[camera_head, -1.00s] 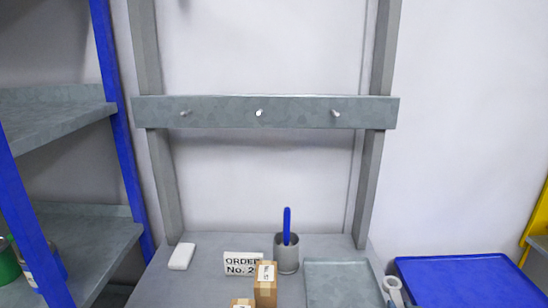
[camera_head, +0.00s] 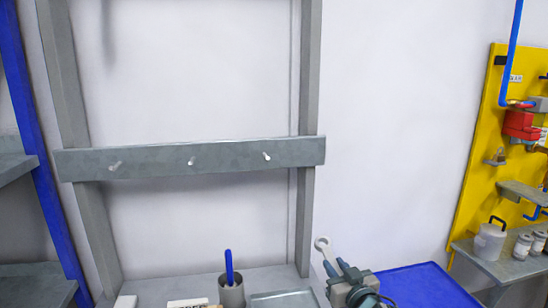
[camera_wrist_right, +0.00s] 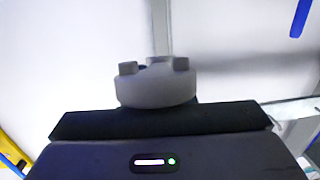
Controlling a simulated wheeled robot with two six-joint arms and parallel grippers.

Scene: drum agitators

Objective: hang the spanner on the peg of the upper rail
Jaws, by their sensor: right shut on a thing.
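The spanner (camera_head: 323,246) is light grey. Its ring end points up above my right gripper (camera_head: 337,268) at the bottom of the head view, right of the frame's right post. The right gripper is shut on the spanner, below the rail's height. A grey rail (camera_head: 228,158) crosses the frame with three pegs: left (camera_head: 115,166), middle (camera_head: 191,161) and right (camera_head: 266,156). All three pegs are bare. My left gripper is not in view.
On the bench below stand a grey cup (camera_head: 231,293) with a blue-handled thing, a sign (camera_head: 188,304) and a grey tray (camera_head: 284,299). A blue tray (camera_head: 425,285) lies to the right. A yellow board (camera_head: 480,150) with fittings stands far right. The space before the rail is clear.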

